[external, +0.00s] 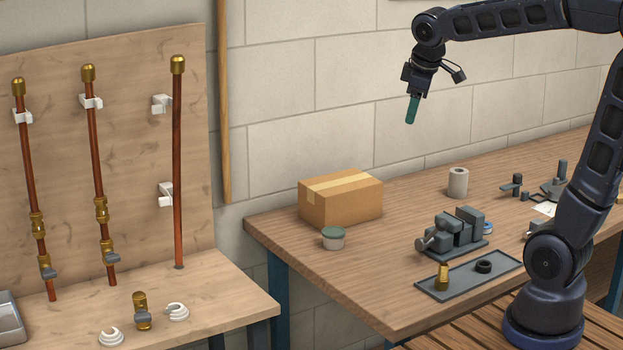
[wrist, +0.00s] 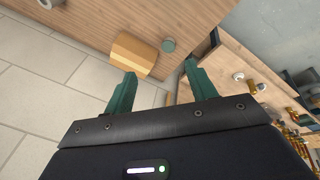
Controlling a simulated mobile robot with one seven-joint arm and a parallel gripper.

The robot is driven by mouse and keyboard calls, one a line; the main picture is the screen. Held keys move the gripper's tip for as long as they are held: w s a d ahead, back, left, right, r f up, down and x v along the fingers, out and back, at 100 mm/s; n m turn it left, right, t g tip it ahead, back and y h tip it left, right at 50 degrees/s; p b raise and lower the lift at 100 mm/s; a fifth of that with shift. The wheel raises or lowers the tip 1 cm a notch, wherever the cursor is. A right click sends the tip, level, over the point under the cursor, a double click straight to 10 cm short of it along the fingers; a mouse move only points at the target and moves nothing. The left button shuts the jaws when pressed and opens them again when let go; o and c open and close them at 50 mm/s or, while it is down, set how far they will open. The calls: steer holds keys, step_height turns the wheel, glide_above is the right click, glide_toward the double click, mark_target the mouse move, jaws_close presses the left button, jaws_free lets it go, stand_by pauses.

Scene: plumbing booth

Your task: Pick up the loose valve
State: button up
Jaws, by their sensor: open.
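The loose valve (external: 141,312), brass with a grey handle, stands on the left wooden bench in front of the pipe board, between two white clips. In the wrist view a small brass piece (wrist: 261,87) on the bench at right looks like this valve. My gripper (external: 411,117) is high above the right workbench, far to the right of the valve and well apart from it. Its teal fingers (wrist: 160,68) are spread in the wrist view, with nothing between them.
Three copper pipes (external: 178,150) rise along the board behind the valve. White clips (external: 110,338) lie beside it. The right workbench holds a cardboard box (external: 340,198), a lidded tub (external: 333,238), a vise (external: 452,233) and a tray (external: 470,277). A gap separates the benches.

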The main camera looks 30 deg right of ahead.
steer(key=w+a+f+n, duration=0.2)
steer(key=w+a+n, duration=0.5)
steer(key=w+a, duration=0.65)
steer(key=n, duration=1.7)
glide_above(138, 295)
steer(key=s, duration=0.3)
step_height(138, 295, down, 28)
steer(key=f, duration=0.1)
steer(key=shift+w+a+t+h, duration=0.1)
steer(key=shift+a+t+h, duration=0.2)
steer(key=shift+a+h, duration=0.1)
steer(key=x, duration=1)
steer(key=shift+d+f, duration=0.1)
steer(key=shift+f, duration=0.1)
steer(key=c, duration=1.2)
